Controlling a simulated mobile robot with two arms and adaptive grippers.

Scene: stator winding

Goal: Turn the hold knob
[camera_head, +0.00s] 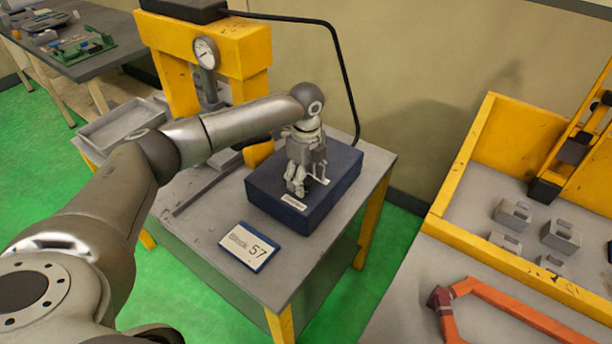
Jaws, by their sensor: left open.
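My left arm comes in from the left and reaches over a dark blue box (340,187) on a grey table with yellow legs. My left gripper (307,187) points down at the top of this box and is open. A small dark part shows between and beside the fingers, and a white label lies by them. The gripper covers most of that spot, so I cannot make out the hold knob or tell whether the fingers touch it. My right gripper is not in view.
A yellow press with a gauge (206,53) stands behind the arm, with a black cable arching to the blue box. A yellow-walled bench (470,262) with several grey blocks stands at the right.

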